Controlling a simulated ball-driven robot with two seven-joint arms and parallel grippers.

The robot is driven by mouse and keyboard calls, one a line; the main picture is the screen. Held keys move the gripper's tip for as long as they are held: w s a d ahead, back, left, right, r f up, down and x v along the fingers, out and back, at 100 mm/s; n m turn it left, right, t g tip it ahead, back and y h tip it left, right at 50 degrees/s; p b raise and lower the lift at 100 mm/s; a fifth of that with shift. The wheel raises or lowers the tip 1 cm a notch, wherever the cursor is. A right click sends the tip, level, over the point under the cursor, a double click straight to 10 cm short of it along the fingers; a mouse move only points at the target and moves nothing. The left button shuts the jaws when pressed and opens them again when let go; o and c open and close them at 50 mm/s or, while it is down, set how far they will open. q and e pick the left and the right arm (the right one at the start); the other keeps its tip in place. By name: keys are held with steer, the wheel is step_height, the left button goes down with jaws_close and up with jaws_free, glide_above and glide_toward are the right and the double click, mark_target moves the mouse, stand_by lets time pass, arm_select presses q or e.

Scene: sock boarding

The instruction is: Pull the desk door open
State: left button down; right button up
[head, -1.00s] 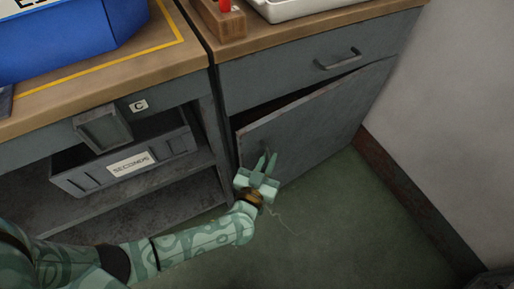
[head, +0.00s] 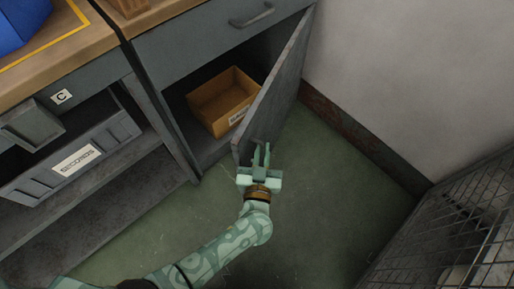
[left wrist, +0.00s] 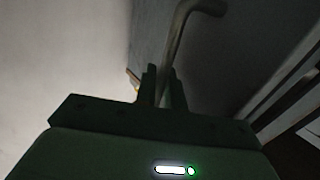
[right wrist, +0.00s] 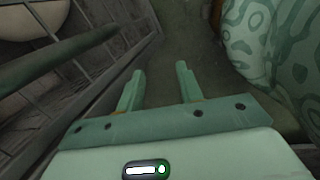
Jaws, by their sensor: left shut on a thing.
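The grey desk door (head: 277,88) stands wide open in the head view, hinged on its right side and swung out from the cabinet under the drawer. My left gripper (head: 261,150) is at the door's free edge, near its lower front. In the left wrist view, my left gripper (left wrist: 163,82) is shut on the bent metal door handle (left wrist: 178,35), with the door face (left wrist: 150,40) behind it. My right gripper (right wrist: 160,72) shows only in the right wrist view; its fingers are apart with nothing between them.
A brown open box (head: 222,100) sits inside the cabinet. A grey bin labelled SECONDS (head: 75,160) is on the shelf to the left. A wire mesh cage (head: 450,220) stands at the lower right. Green floor (head: 320,210) is clear between the door and the cage.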

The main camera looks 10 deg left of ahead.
arm_select(q)
steer(key=shift+s+f, duration=0.1)
steer(key=shift+f, duration=0.05)
steer(key=c, duration=1.9)
jaws_free()
steer(key=shift+a, duration=0.1)
arm_select(e)
steer(key=shift+s+d, duration=0.1)
